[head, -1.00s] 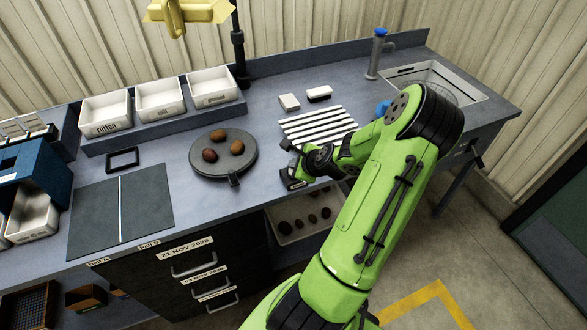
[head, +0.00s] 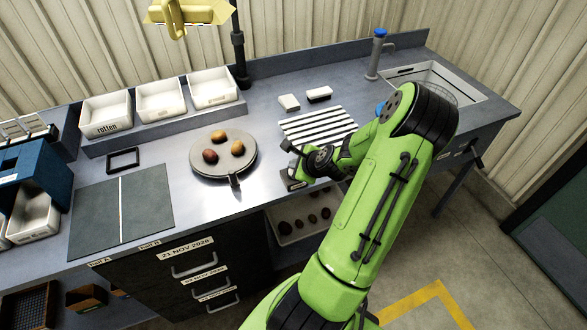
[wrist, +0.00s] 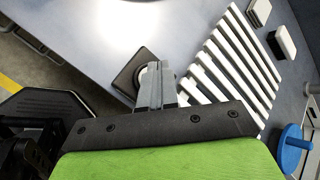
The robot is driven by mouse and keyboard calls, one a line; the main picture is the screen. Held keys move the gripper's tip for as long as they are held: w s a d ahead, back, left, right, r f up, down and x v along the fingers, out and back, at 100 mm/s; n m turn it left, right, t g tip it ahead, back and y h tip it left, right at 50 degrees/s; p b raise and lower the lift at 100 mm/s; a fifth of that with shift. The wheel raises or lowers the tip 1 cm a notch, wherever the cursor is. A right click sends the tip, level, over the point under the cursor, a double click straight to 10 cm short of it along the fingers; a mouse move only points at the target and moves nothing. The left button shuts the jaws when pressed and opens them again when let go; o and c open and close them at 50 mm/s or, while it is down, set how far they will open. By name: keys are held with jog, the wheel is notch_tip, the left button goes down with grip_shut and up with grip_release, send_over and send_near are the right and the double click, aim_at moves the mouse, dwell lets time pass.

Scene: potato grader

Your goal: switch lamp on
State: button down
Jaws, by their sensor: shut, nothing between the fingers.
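The yellow lamp (head: 190,12) hangs at the top edge of the head view on a black post. The worktop and the round plate under it are brightly lit. A small dark square base with a pale rounded part, which looks like the lamp's switch (head: 291,184), sits at the worktop's front edge. It also shows in the wrist view (wrist: 127,82), partly hidden behind the fingers. My gripper (head: 287,147) is shut and empty, close over this base. The wrist view shows the fingertips (wrist: 156,68) overlapping its pale part; I cannot tell whether they touch.
A round plate (head: 207,168) with three potatoes stands left of my gripper. A striped rack (head: 318,125) and two small blocks lie behind it. White bins (head: 162,112) stand at the back left. A blue-topped tap and sink (head: 425,78) are at right.

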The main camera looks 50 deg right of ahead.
notch_tip(320, 180, up, 6)
jog(key=p, duration=0.5)
jog(key=shift+r+p, duration=0.15)
jog(key=shift+p, duration=0.15)
jog(key=shift+f, duration=0.2)
jog(key=w+a+r+n+g+y+b, duration=0.1)
jog(key=w+a+r+n+g, duration=0.1)
jog(key=a+r+n, duration=0.65)
jog(key=w+a+r+n+g+y, duration=0.1)
jog(key=a+r+n, duration=0.4)
jog(key=a+n, duration=0.7)
jog(key=s+a+r+n, duration=0.3)
jog(key=s+a+n, duration=0.2)
jog(key=s+a, duration=0.2)
jog(key=s+a+r+n+y, duration=0.1)
jog(key=s+a+r+n, duration=0.2)
jog(key=s+a+n, duration=0.2)
jog(key=shift+s+a+r+b, duration=0.35)
jog(key=shift+s+a, duration=0.65)
jog(key=shift+s, duration=0.25)
